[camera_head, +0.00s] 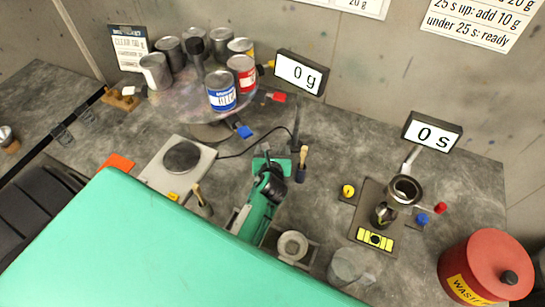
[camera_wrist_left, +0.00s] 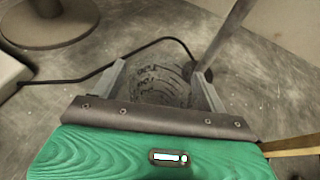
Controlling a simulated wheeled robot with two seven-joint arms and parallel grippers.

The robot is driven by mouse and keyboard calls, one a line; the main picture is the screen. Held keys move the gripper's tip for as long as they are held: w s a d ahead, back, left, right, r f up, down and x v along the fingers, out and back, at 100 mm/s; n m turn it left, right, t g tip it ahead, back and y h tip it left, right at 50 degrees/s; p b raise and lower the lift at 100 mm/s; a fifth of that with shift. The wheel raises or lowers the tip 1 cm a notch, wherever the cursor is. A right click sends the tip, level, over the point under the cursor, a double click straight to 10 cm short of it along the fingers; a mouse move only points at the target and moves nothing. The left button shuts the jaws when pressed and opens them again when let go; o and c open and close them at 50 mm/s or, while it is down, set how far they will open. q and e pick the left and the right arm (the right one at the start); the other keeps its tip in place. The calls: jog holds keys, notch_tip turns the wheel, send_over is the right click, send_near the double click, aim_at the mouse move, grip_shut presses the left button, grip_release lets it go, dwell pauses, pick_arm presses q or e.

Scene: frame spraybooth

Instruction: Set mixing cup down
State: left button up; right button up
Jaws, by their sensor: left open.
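My left gripper (camera_head: 267,160) reaches over the middle of the bench, just left of the display post's foot. In the left wrist view its two fingers (camera_wrist_left: 160,72) stand wide apart. Between them is a clear, ringed shape with dark markings (camera_wrist_left: 163,86), which looks like the mixing cup on the bench top. Whether the fingers touch it is not clear. In the head view this shape is hidden or too faint to make out. The scale (camera_head: 180,158), a pale plate with a dark round pan, is to the left and empty. Its display (camera_head: 301,73) reads 0 g. My right gripper is out of view.
Several paint cans (camera_head: 221,92) stand on a round turntable (camera_head: 180,104) at the back. A flow cup on a stand (camera_head: 404,191), a timer (camera_head: 432,132) reading 0 s and a red waste can (camera_head: 486,262) are to the right. A brush (camera_head: 301,165) stands close right of the gripper.

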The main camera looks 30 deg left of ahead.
pick_arm(q)
jog(key=shift+c, duration=0.4)
jog(key=c, duration=1)
jog(key=shift+c, duration=0.2)
jog(key=shift+r, duration=0.15)
